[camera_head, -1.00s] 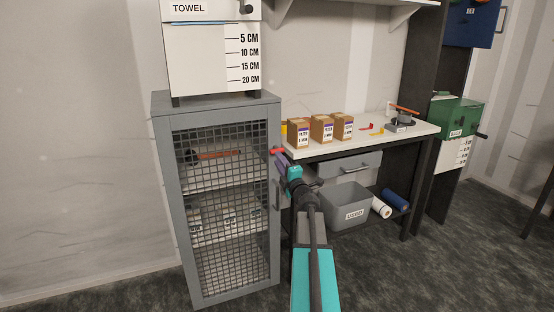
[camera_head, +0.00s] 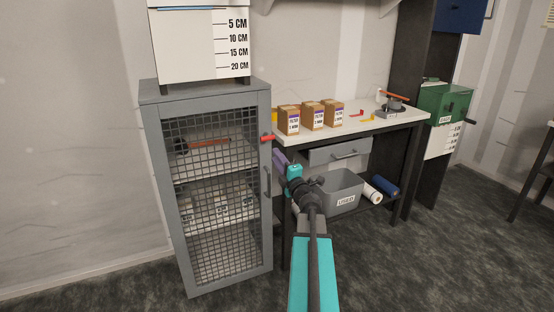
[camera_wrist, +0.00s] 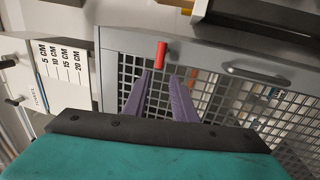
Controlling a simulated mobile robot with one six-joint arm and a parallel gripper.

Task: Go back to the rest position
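My gripper (camera_head: 280,158) has purple fingers and reaches toward the upper right front edge of the grey mesh cabinet (camera_head: 205,97). In the wrist view my gripper (camera_wrist: 160,76) is open, with a gap between its fingers and nothing held. A red handle-like piece (camera_head: 267,138) is at the cabinet's upper right edge. The wrist view shows this red piece (camera_wrist: 161,55) just beyond the fingertips, and I cannot tell if they touch it. The cabinet's mesh door looks shut.
A white bench (camera_head: 400,122) carries several brown filter boxes (camera_head: 312,117) and small red and yellow pieces. A grey bin (camera_head: 347,183) stands below. A towel dispenser (camera_head: 190,50) sits on the cabinet. A green box (camera_head: 440,104) hangs at right. The front floor is open.

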